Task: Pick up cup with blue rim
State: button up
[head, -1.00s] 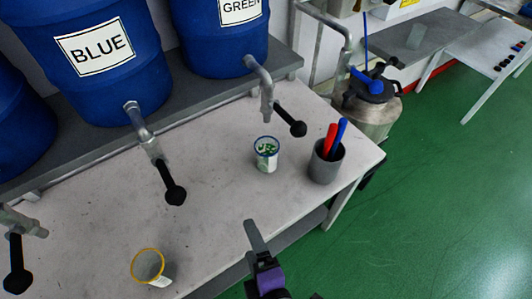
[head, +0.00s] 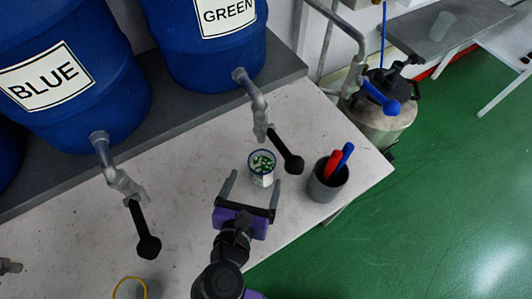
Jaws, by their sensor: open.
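The cup with the blue rim (head: 262,168) stands upright on the pale bench (head: 190,190), below the tap of the barrel labelled GREEN. It is clear with green and white bits showing in or on it. My gripper (head: 253,190) is open, with its two fingers pointing toward the cup from the front. The left finger is left of the cup and the right finger is near its lower right side. I cannot tell whether either finger touches it. Another cup with a yellow rim (head: 130,289) stands at the bottom left, partly cut off by the frame.
A grey holder (head: 327,181) with red and blue pens stands just right of the cup. The black-handled GREEN tap (head: 285,150) hangs close above and right of the cup. Another black tap handle (head: 145,230) is at the left. The bench's right edge drops to green floor.

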aim_at(265, 157)
jog(key=x, duration=0.7)
jog(key=shift+w+d+f, duration=0.2)
jog(key=shift+d+f, duration=0.05)
jog(key=shift+f, duration=0.15)
jog(key=c, duration=1.7)
jog(key=shift+r, duration=0.15)
grip_shut()
